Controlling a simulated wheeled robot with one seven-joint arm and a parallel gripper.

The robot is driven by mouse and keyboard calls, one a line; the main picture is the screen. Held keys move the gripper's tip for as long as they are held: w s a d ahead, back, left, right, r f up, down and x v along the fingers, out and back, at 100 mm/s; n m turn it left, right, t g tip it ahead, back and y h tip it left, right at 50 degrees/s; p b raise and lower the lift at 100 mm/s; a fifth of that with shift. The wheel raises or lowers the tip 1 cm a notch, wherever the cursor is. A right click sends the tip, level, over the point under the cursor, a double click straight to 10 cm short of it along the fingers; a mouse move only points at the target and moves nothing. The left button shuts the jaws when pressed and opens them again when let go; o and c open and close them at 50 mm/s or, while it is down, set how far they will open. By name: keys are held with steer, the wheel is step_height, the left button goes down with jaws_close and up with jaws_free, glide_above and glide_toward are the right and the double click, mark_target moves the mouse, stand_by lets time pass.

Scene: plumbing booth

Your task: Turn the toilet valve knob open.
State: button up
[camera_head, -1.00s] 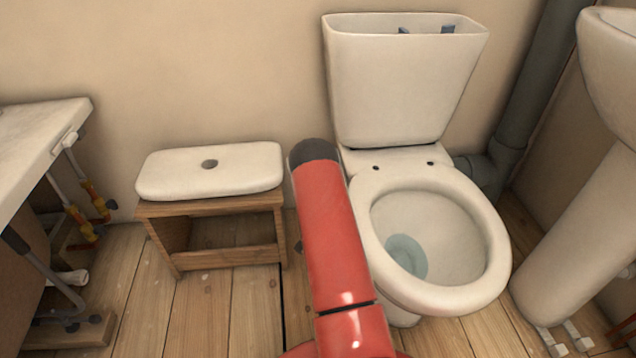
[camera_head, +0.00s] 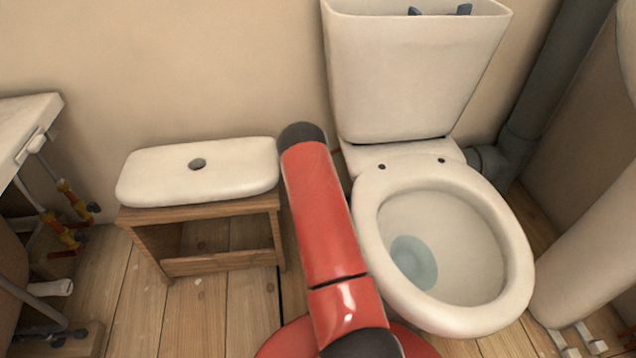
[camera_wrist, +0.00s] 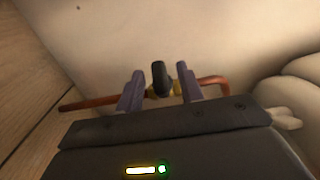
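The valve knob (camera_wrist: 161,77) is black and sits on a brass fitting on a copper pipe, in the wrist view. My gripper (camera_wrist: 160,85) is open there, with one finger on each side of the knob and a visible gap to it. I cannot tell how deep the knob is between the fingers. The toilet (camera_head: 440,240) stands right of centre in the head view. In that view my red arm reaches down between the stool and the toilet, and the knob and my gripper are hidden.
A wooden stool (camera_head: 215,268) with the white cistern lid (camera_head: 200,172) on it stands left of my arm. A pedestal basin (camera_head: 590,265) is at the right, near a grey waste pipe (camera_head: 540,105). The copper pipe (camera_wrist: 92,103) runs along the wall. A counter (camera_head: 22,125) is at far left.

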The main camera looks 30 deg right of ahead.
steer(key=shift+w+d, duration=0.25)
steer(key=shift+w, duration=0.3)
steer(key=c, duration=0.8)
